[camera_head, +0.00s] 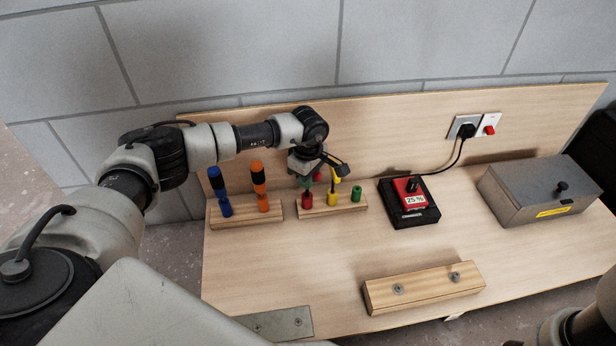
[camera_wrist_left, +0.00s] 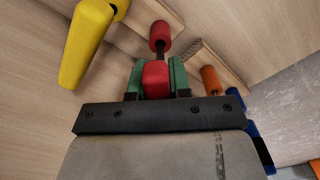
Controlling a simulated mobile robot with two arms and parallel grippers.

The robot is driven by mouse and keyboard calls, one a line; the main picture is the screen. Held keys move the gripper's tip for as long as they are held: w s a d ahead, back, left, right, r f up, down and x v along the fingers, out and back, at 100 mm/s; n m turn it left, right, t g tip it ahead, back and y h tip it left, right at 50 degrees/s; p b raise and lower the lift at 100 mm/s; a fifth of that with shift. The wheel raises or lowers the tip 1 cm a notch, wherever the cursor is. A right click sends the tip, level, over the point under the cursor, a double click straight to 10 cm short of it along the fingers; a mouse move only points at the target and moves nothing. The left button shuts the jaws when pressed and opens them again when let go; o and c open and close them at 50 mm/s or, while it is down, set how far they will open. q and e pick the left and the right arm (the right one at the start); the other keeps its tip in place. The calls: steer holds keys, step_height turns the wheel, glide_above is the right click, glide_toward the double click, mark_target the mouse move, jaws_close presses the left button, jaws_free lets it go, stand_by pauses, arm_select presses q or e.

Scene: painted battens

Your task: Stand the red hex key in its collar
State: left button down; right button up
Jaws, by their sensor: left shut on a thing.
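My left gripper (camera_head: 307,181) is above the front block of collars in the head view. Its green fingers are shut on the red handle of the red hex key (camera_wrist_left: 156,80). In the left wrist view the key's dark shaft points at the red collar (camera_wrist_left: 159,32). I cannot tell whether the shaft's tip is inside the collar or just above it. The red collar also shows in the head view (camera_head: 307,200), on the left end of the block (camera_head: 332,208). My right gripper is out of view.
A yellow key (camera_wrist_left: 86,42) stands in the yellow collar (camera_head: 332,199), close beside my gripper. The green collar (camera_head: 356,194) is empty. Blue (camera_head: 217,180) and orange (camera_head: 259,178) keys stand on the left block. A black device (camera_head: 408,216) and grey box (camera_head: 540,190) are rightward.

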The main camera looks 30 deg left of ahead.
arm_select(q)
steer(key=shift+f, duration=0.55)
steer(key=c, duration=1)
jaws_free()
